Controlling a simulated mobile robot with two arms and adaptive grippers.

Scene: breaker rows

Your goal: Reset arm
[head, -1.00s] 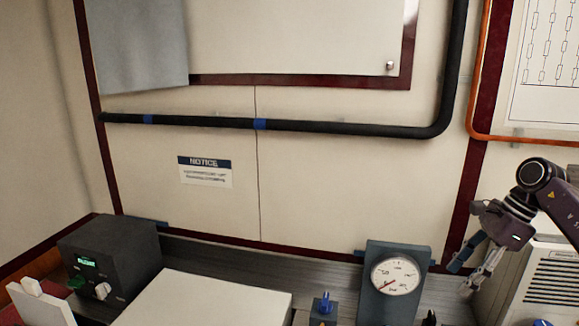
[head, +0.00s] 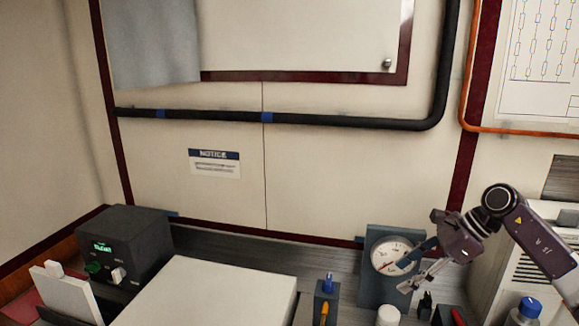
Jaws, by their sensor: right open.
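My right gripper (head: 418,268) is at the lower right of the head view, on the arm that comes in from the right. Its fingers are apart and empty, pointing left and down. They overlap the right part of the round white dial of the gauge box (head: 378,292) in the picture; I cannot tell whether they touch it. My left gripper is not in view.
A dark box with a green display (head: 125,250) stands at the left. A white-topped surface (head: 205,295) lies in the lower middle. A blue-topped bottle (head: 527,312) and a vented white unit (head: 522,255) are at the right. A black pipe (head: 330,121) runs along the wall.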

